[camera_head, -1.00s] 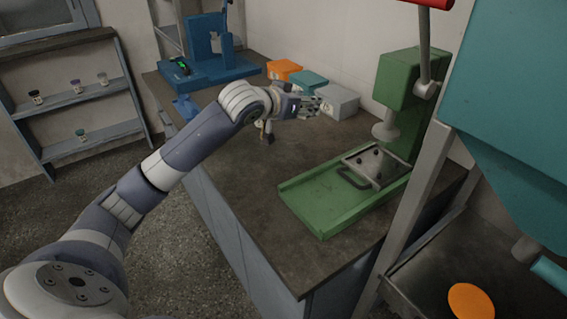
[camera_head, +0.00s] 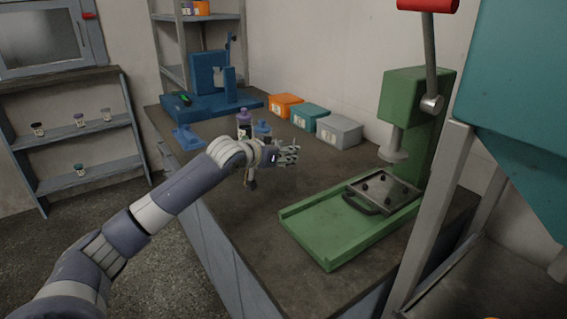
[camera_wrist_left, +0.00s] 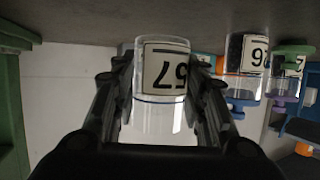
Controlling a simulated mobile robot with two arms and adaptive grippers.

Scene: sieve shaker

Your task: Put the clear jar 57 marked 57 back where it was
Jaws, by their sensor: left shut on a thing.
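The clear jar 57 (camera_wrist_left: 165,118) is between the two fingers of my left gripper (camera_wrist_left: 163,95) in the wrist view, which is upside down. Its white label reads 57. In the head view my left gripper (camera_head: 291,153) is over the dark worktop, left of the green press; the jar is hard to make out there. The gripper is shut on the jar. Whether the jar's base touches the worktop cannot be told. My right gripper is not in view.
A purple-topped jar (camera_head: 244,124) and a blue-topped jar (camera_head: 263,129) stand just behind my gripper. Orange (camera_head: 286,105), teal (camera_head: 308,117) and grey (camera_head: 339,131) boxes line the wall. The green press (camera_head: 330,235) is at right. A wall shelf (camera_head: 85,133) holds several small jars.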

